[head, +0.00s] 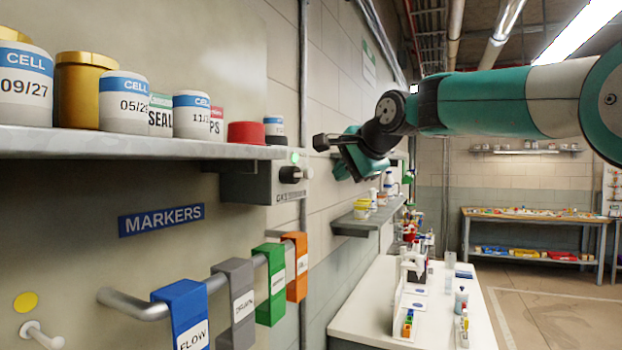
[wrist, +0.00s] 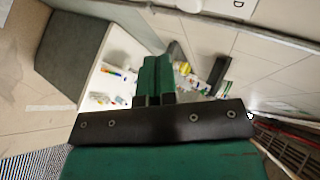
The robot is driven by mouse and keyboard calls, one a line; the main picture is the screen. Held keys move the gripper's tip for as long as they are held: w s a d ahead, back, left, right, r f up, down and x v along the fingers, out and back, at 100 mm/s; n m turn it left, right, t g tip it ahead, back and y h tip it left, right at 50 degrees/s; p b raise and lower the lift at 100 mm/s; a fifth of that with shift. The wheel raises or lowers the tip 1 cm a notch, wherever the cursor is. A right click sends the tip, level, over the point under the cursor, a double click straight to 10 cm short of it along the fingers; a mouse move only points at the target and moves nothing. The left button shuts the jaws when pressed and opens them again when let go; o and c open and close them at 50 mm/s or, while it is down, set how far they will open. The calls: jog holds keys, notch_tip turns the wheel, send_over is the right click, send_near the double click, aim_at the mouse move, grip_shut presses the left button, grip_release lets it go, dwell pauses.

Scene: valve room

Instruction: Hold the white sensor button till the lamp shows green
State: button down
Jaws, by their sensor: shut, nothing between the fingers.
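A grey gas sensor box (head: 258,186) is mounted under the shelf's right end in the head view. A dark round fitting with a pale tip, apparently the white sensor button (head: 307,173), sticks out from its right face. A small lamp (head: 294,157) just above it looks green. My gripper (head: 345,166) is to the right of the box, apart from the button in the picture; the depth gap is hard to judge. In the wrist view my gripper (wrist: 155,78) has its two green fingers together, with nothing between them. I cannot make out the button there.
The metal shelf (head: 130,146) carries several jars and a red lid. Below it a rail (head: 125,300) holds coloured tags. A smaller wall shelf (head: 370,216) and a white bench (head: 375,300) with small items lie beyond my gripper. The floor at right is open.

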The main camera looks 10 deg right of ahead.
jog(key=shift+s+d, duration=0.6)
jog(key=shift+d, duration=0.2)
jog(key=s+a+f+n+g+b, duration=0.2)
jog(key=s+f+n, duration=0.4)
jog(key=s+f, duration=0.5)
jog(key=s+a+f+n+g+b, duration=0.2)
jog(key=s+f+n+g, duration=0.3)
jog(key=s+f, duration=0.6)
jog(key=s+a+f+n+g+b, duration=0.2)
jog(key=s+f+n+g+b, duration=0.2)
jog(key=s+f+n, duration=0.4)
jog(key=s+f, duration=0.4)
jog(key=s, duration=0.4)
jog(key=shift+a+n, duration=0.25)
jog(key=shift+n, duration=0.15)
jog(key=shift+f, duration=0.1)
